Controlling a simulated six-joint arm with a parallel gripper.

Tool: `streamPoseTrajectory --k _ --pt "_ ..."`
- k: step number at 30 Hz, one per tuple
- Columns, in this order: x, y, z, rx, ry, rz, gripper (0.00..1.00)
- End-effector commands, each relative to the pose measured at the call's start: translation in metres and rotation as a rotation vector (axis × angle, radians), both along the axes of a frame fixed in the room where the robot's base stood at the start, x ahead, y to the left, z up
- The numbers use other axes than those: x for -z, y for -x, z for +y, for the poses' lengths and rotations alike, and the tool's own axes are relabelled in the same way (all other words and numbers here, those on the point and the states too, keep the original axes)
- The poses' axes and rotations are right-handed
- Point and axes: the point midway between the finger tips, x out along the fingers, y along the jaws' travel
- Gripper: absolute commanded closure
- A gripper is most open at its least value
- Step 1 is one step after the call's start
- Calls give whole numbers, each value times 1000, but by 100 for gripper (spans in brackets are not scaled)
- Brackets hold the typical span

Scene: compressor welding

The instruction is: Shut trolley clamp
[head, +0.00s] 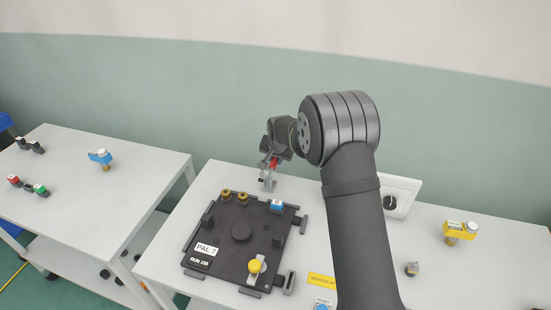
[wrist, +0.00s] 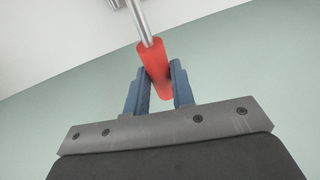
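The clamp (head: 268,183) stands at the back edge of the right-hand white trolley top, behind the dark pallet. Its red handle (head: 274,163) points up in the head view. In the wrist view, the red grip (wrist: 153,58) sits on a metal rod, with its end between my two blue-grey fingers. My gripper (head: 268,150) is at this handle, partly hidden by its own wrist in the head view. The fingers (wrist: 160,82) lie close on both sides of the grip. I cannot tell whether both press on it.
The dark pallet (head: 208,263) carries brass parts, a blue block (head: 277,206) and a yellow knob (head: 255,267). A yellow-topped part (head: 460,230) and a socket plate (head: 402,190) are to the right. Another white trolley (head: 75,190) with small parts stands left.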

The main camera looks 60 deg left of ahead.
Motion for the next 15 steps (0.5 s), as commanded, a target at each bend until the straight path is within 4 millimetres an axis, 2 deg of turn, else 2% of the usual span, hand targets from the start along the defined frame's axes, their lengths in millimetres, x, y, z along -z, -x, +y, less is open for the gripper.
streamPoseTrajectory --k 8,15 --pt "-1 0 -1 2 -8 -11 100" --pt "-10 2 -5 5 -91 -103 100"
